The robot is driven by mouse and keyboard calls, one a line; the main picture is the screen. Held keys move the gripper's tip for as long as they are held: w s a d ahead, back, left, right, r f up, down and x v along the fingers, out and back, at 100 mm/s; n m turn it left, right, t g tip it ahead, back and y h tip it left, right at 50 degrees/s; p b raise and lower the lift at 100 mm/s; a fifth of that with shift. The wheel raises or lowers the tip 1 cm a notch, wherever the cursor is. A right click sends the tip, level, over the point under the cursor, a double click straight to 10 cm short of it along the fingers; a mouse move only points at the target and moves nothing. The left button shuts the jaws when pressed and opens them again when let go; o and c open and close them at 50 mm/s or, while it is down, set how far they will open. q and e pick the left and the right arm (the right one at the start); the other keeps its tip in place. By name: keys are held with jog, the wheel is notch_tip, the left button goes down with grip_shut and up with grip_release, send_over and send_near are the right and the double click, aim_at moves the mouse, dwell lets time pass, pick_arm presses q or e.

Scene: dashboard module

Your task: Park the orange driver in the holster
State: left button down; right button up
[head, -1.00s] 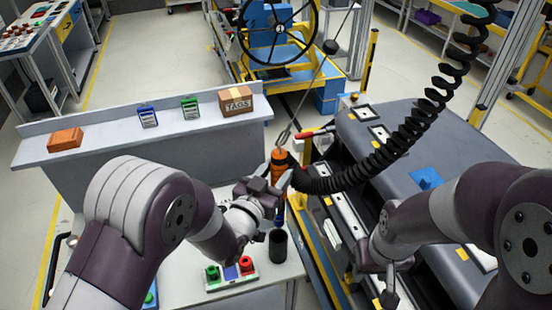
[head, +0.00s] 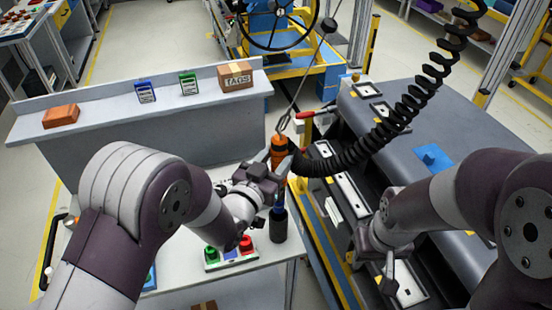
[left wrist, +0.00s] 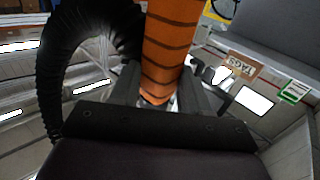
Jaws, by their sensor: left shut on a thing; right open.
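The orange driver (head: 279,148) hangs upright on a black coiled hose and a cable. My left gripper (head: 277,168) is shut on its body. In the left wrist view the ribbed orange body (left wrist: 168,50) stands between the fingers. The driver's dark blue lower end (head: 279,197) points down at the holster (head: 279,229), a dark upright cup on the light table. The lower end overlaps the cup's mouth; I cannot tell how far it is inside. My right gripper (head: 389,277) is open and empty, over the conveyor side at right.
A button box (head: 230,252) with green and red buttons sits left of the holster. A shelf (head: 150,135) behind carries an orange brick-like block, two small cards and a TAGS box (head: 237,76). The coiled hose (head: 400,125) arcs off to the right.

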pick_arm(q)
notch_tip(320, 180, down, 2)
jog(key=shift+w+f+b, duration=0.15)
jog(key=shift+b, duration=0.55)
notch_tip(320, 180, down, 2)
jog(key=shift+f+b, duration=0.1)
jog(key=shift+b, duration=1)
notch_tip(320, 180, down, 8)
jog(key=b, duration=0.7)
jog(key=shift+b, duration=0.3)
jog(key=shift+f+b, duration=0.1)
jog(key=shift+b, duration=0.2)
jog(key=shift+c, duration=2.4)
grip_release()
jog(key=shift+s+a, duration=0.1)
jog(key=shift+s, duration=0.1)
